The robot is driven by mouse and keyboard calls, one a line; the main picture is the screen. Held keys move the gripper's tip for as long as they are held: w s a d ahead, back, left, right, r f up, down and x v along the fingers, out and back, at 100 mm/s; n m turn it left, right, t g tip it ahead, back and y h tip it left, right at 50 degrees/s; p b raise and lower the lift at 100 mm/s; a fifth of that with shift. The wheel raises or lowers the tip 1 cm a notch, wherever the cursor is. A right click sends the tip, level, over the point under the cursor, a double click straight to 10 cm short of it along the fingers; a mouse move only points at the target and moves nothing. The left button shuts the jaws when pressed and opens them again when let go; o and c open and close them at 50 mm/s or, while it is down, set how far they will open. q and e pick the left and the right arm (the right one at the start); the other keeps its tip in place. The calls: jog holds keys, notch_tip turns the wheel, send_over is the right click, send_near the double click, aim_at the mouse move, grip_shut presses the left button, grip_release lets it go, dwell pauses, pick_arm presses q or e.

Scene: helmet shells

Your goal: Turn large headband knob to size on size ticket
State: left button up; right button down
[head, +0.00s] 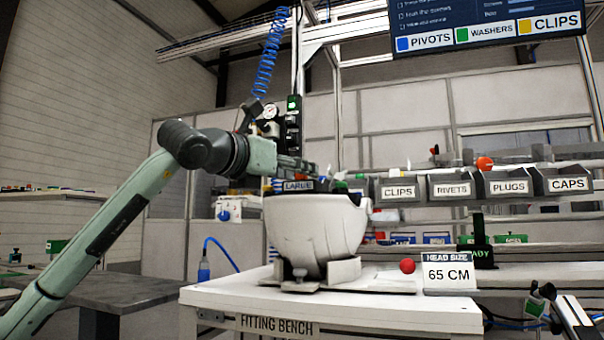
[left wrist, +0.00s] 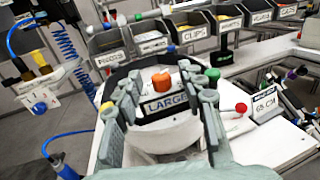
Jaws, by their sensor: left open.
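A white helmet shell (head: 315,235) sits upturned in a fixture on the fitting bench. An orange knob (left wrist: 162,82) shows above a plate marked LARGE (left wrist: 167,104) in the left wrist view; the plate also shows in the head view (head: 298,185). My left gripper (head: 313,172) is above the shell's rim. In the left wrist view my open fingers (left wrist: 162,77) stand to either side of the knob, with no clear contact. The size ticket (head: 449,273) reads HEAD SIZE 65 CM. A dark, jointed part at the head view's lower right may be my right gripper (head: 568,312); its jaws are unclear.
A red ball-ended part (head: 407,266) is between the shell and the ticket. Labelled bins (head: 455,188) stand behind the bench. The front strip of the fitting bench (head: 225,295) is clear.

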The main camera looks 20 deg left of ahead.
pick_arm(q)
jog(key=shift+x, duration=0.95)
pick_arm(e)
jog(key=shift+w+a+f, duration=0.1)
jog(key=shift+f, duration=0.1)
pick_arm(q)
jog(key=shift+c, duration=0.5)
grip_shut()
pick_arm(e)
jog(key=shift+w+f, duration=0.1)
jog(key=shift+w, duration=0.05)
